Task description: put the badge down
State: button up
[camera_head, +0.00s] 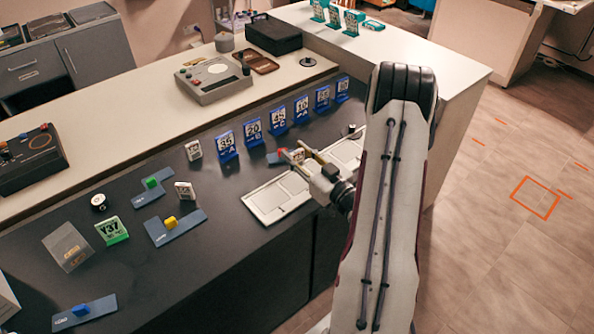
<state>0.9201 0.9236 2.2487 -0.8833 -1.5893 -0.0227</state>
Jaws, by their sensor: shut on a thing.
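My gripper (289,155) reaches in from the right, over the dark counter and beside the white tray. It is shut on a small blue plate with a red knob, the badge (273,159), which shows just left of the fingertips. The fingers partly hide the badge, and I cannot tell whether it touches the counter. Similar blue badges lie on the counter: one with a green knob (151,194), one with a yellow knob (174,227) and one with a blue knob (84,313). The white tray (264,214) has compartments and is partly covered by my arm.
A row of blue numbered stands (227,150) stands behind the gripper. A green stand (112,231), a clear box (67,247) and white number tags (185,190) are at left. A grey device (212,80) sits on the raised ledge. Dark counter is bare around (215,260).

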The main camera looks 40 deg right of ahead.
jog(key=shift+f, duration=1.25)
jog(key=shift+f, duration=0.1)
jog(key=shift+f, duration=1.8)
jog(key=shift+f, duration=0.15)
jog(key=o, duration=1)
jog(key=shift+c, duration=0.2)
jog(key=shift+s, duration=0.15)
jog(key=shift+s+a+f, duration=0.1)
jog(key=shift+s, duration=1.8)
jog(key=shift+s+a+f, duration=0.1)
jog(key=shift+s, duration=1.75)
jog(key=c, duration=0.5)
